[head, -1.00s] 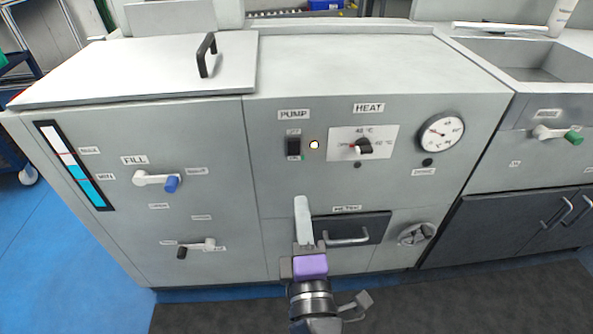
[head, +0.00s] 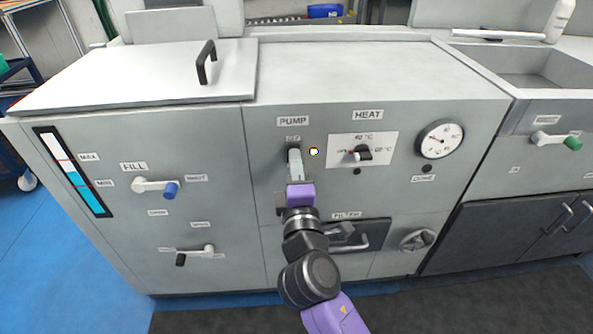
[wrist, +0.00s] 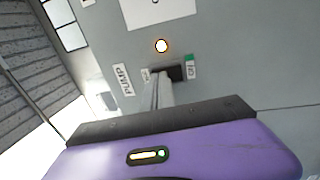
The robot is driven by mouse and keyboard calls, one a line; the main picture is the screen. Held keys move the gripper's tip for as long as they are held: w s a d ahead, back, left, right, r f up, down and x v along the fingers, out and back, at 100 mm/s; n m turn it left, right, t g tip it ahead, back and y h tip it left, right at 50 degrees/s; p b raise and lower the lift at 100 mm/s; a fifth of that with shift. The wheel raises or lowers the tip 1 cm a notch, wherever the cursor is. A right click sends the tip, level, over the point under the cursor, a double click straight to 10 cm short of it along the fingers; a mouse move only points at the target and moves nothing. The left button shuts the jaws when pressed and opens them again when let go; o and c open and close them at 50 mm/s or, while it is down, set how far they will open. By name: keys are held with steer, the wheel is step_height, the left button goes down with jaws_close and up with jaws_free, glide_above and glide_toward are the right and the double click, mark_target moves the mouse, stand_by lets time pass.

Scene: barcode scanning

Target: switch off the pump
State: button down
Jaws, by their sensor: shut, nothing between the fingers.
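The pump switch, a black rocker, sits on the grey front panel under the PUMP label (head: 293,121). Most of it is hidden behind my fingers in the head view; a dark part of the switch (wrist: 173,72) shows beside the fingertips in the wrist view. My gripper (head: 294,152) is shut and empty, its pale fingers pointing at the switch. The fingertips are at or very near the switch; I cannot tell whether they touch it. The round lamp (head: 314,151) right of the switch is lit, and it glows in the wrist view (wrist: 161,46) too.
The heat knob (head: 361,154) and a round gauge (head: 440,139) are to the right. The blue-tipped fill lever (head: 157,187) is to the left. The filter drawer handle (head: 350,243) is below, partly behind my arm. A lid with a black handle (head: 206,62) lies on top.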

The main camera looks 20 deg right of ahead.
stand_by(0.3)
steer(key=p, duration=0.4)
steer(key=shift+w+d+r+g, duration=0.15)
steer(key=shift+w+r+g, duration=0.2)
steer(key=shift+g, duration=0.05)
steer(key=shift+s, duration=0.1)
